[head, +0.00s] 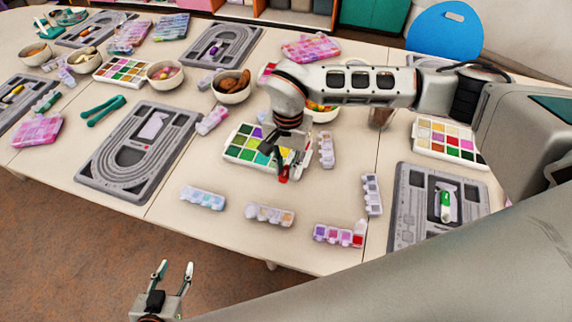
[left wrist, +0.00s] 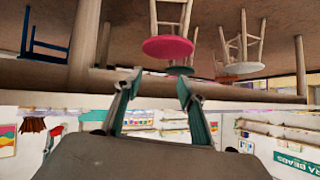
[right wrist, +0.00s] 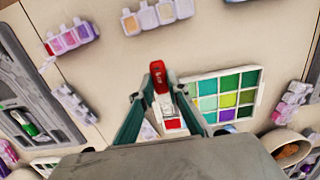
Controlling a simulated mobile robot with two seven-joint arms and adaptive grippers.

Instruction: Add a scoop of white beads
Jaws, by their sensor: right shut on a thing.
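My right gripper (head: 285,168) reaches down over the bead tray with green, yellow and purple compartments (head: 229,156). It is shut on a small red-and-white tool (right wrist: 158,76), perhaps the scoop; its red end also shows in the head view (head: 283,175). The tool is over or beside the tray's edge; whether it touches is unclear. In the right wrist view the tray (right wrist: 262,72) lies right of the fingers, and a red compartment (right wrist: 173,124) shows between them. My left gripper (head: 176,268) is open and empty, off the table's front edge. I cannot make out white beads for certain.
Small bead boxes (head: 270,214) line the front. A grey bead board (head: 409,200) with a green-and-white tool (head: 445,205) is at the right, another (head: 100,165) at the left. Bowls (head: 232,97) stand behind. Bare tabletop lies between boxes and tray.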

